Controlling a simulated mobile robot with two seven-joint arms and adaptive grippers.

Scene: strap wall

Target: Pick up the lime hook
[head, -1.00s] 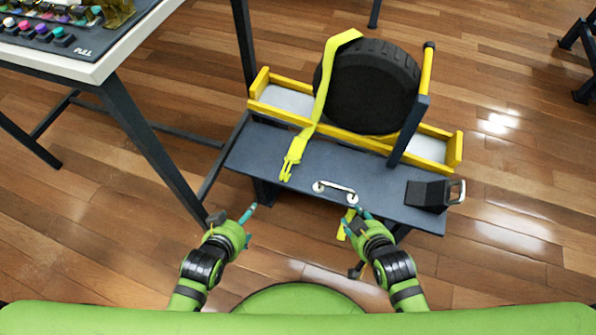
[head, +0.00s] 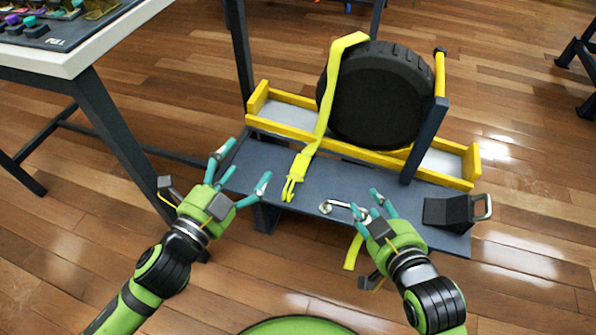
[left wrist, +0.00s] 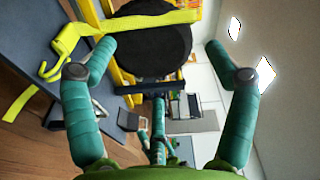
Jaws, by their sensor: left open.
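The lime hook (head: 290,187) is at the loose end of the lime strap (head: 323,105), which runs down over the black wheel. The hook also shows in the left wrist view (left wrist: 48,70), left of the fingers. My left gripper (head: 247,161) is open and empty, left of the hook and apart from it. My right gripper (head: 366,201) is right of the hook, beside the silver handle (head: 338,208). Its fingers overlap in the view, so its opening is unclear.
The black wheel (head: 372,100) stands in a yellow-edged rack behind the bench (head: 400,203). A dark buckle (head: 450,211) sits at the bench's right end. Another lime strap piece (head: 354,252) hangs below the bench. A white-edged table (head: 90,57) stands at upper left.

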